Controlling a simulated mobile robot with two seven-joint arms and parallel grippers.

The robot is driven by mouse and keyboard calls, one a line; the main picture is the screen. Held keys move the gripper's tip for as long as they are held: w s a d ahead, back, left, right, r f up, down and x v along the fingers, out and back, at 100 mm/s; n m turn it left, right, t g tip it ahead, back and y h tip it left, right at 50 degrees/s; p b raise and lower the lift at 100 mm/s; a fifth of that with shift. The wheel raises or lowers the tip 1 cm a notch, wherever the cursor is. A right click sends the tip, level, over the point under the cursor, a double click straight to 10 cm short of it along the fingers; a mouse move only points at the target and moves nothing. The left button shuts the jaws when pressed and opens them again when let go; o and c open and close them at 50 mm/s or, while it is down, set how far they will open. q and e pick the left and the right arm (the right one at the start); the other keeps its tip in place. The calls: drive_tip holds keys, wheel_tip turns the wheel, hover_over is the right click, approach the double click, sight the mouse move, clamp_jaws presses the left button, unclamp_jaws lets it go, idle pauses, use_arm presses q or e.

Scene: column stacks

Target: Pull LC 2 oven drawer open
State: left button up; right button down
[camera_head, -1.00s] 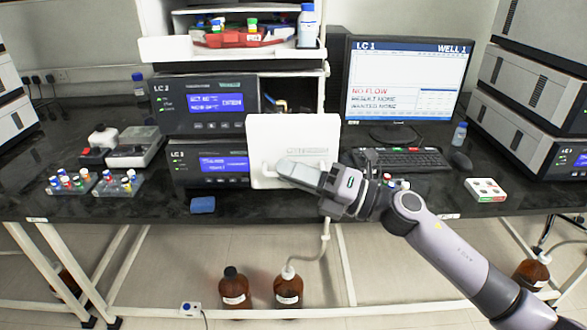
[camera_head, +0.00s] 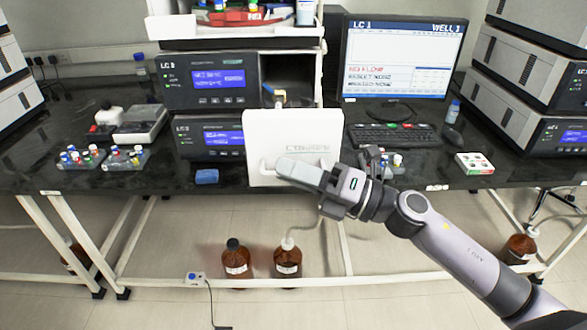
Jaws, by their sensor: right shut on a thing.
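The white front panel of the oven drawer (camera_head: 293,135) faces me at the middle of the bench. It stands out in front of the black LC unit (camera_head: 210,137) and hangs over the bench's front edge. A light handle shows on the panel's lower part. My right gripper (camera_head: 280,167) is shut on the handle, in front of the panel. The fingers cover much of the handle. The drawer's inside is hidden behind the panel. My left gripper is not in view.
A blue block (camera_head: 206,177) lies near the bench edge left of the drawer. Vial racks (camera_head: 127,160) stand further left. A keyboard (camera_head: 395,136) and a white box (camera_head: 474,163) are to the right. Brown bottles (camera_head: 287,262) stand below. The space before the bench is clear.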

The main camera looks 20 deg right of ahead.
drive_tip(key=c, duration=1.5)
unclamp_jaws()
drive_tip(key=shift+w, duration=0.1)
drive_tip(key=b+v, duration=0.2)
drive_tip(key=v, duration=0.5)
drive_tip(key=shift+d, duration=0.1)
